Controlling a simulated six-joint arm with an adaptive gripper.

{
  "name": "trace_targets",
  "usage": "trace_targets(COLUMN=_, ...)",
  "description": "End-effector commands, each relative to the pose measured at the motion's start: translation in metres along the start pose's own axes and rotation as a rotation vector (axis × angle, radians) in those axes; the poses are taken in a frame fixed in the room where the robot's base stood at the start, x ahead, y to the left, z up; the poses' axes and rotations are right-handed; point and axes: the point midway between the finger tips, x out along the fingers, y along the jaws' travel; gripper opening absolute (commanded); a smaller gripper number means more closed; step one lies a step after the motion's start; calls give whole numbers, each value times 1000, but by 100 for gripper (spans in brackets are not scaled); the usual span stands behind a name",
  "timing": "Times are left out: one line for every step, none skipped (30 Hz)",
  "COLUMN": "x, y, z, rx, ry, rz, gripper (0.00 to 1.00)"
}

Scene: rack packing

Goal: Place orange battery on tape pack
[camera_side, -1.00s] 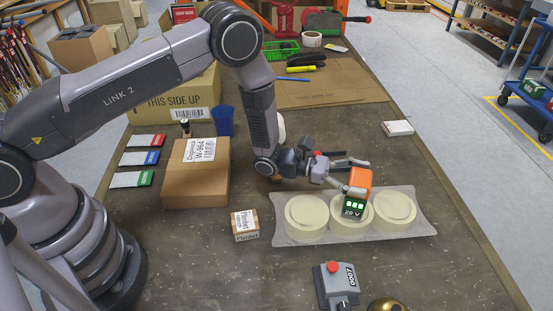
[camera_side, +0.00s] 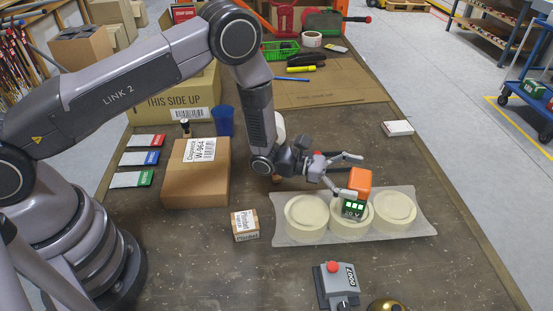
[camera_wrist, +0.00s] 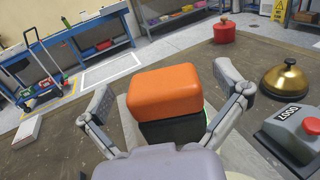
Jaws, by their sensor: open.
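The orange battery (camera_side: 359,182) has an orange top and a dark lower part with green lights and the mark 20 V. It stands upright on the middle roll of the tape pack (camera_side: 397,205), a clear-wrapped row of three cream rolls. My gripper (camera_side: 351,176) is open, with its fingers spread to either side of the battery. In the wrist view the battery (camera_wrist: 165,92) sits between the two spread fingers (camera_wrist: 165,90), with gaps on both sides. The underside of the battery is hidden in the wrist view.
A small Plombet box (camera_side: 245,225) stands left of the tape pack. A grey box with a red button (camera_side: 336,285) and a brass bell (camera_side: 388,305) are in front. A larger cardboard box (camera_side: 195,175) stands behind left. The table right of the pack is clear.

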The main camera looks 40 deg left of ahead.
Motion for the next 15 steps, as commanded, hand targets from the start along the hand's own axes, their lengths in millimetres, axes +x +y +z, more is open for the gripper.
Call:
trace_targets(x=-9, y=1, z=0, rx=-2, ry=2, rz=3, gripper=98)
trace_targets(x=-14, y=1, z=0, rx=-2, ry=1, rz=4, gripper=98)
trace_targets(x=-22, y=1, z=0, rx=-4, ry=2, rz=5, gripper=98)
trace_targets(x=-29, y=1, z=0, rx=-4, ry=1, rz=5, gripper=98)
trace_targets(x=-36, y=2, z=0, rx=-3, ry=2, rz=6, gripper=98)
trace_targets(x=-46, y=2, z=-1, rx=-4, ry=3, rz=6, gripper=98)
trace_targets(x=-53, y=1, z=-1, rx=-4, ry=2, rz=6, gripper=98)
trace_targets(x=-59, y=1, z=0, rx=-4, ry=1, rz=6, gripper=98)
trace_targets(x=-68, y=2, z=-1, rx=-4, ry=2, rz=6, gripper=98)
trace_targets(x=-74, y=2, z=-1, rx=-3, ry=2, rz=6, gripper=98)
trace_targets(x=-80, y=1, z=-1, rx=-4, ry=2, rz=6, gripper=98)
trace_targets(x=-87, y=1, z=0, rx=-3, ry=0, rz=6, gripper=98)
trace_targets(x=-92, y=1, z=0, rx=-3, ry=1, rz=6, gripper=98)
trace_targets(x=-97, y=1, z=0, rx=-3, ry=1, rz=4, gripper=98)
trace_targets(x=-102, y=1, z=0, rx=-2, ry=1, rz=5, gripper=98)
